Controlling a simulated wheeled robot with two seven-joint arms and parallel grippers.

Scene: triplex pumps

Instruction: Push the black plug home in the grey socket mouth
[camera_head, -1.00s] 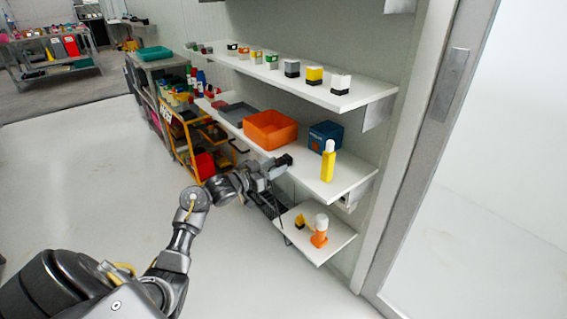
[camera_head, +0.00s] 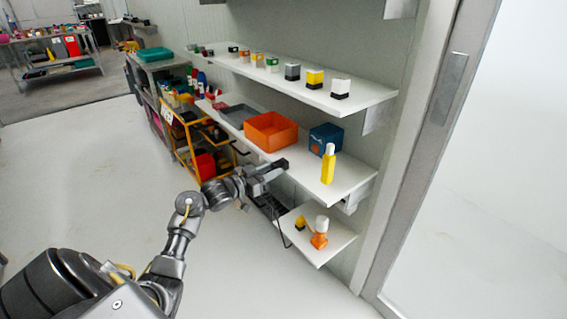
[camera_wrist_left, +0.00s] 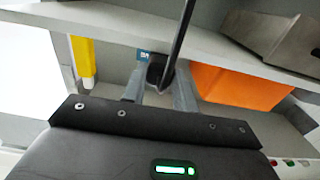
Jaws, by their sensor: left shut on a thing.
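My left gripper (camera_head: 272,170) is at the front edge of the middle shelf, in front of the orange bin and the blue box. In the left wrist view its fingers (camera_wrist_left: 158,88) are shut on the black plug (camera_wrist_left: 155,70), from which a dark cord (camera_wrist_left: 182,35) runs up the picture. In the head view the cord (camera_head: 279,215) seems to hang below the gripper. The blue box (camera_head: 325,138) stands at the back of the middle shelf; a bit of it shows just behind the plug in the wrist view (camera_wrist_left: 143,56). I cannot make out the grey socket mouth. My right gripper is not in view.
A yellow bottle (camera_head: 328,165) stands right of the gripper on the middle shelf (camera_head: 350,178). An orange bin (camera_head: 270,131) stands behind the gripper. The top shelf holds several small blocks. A lower shelf (camera_head: 325,247) holds an orange bottle (camera_head: 319,236) and a small yellow item (camera_head: 300,222).

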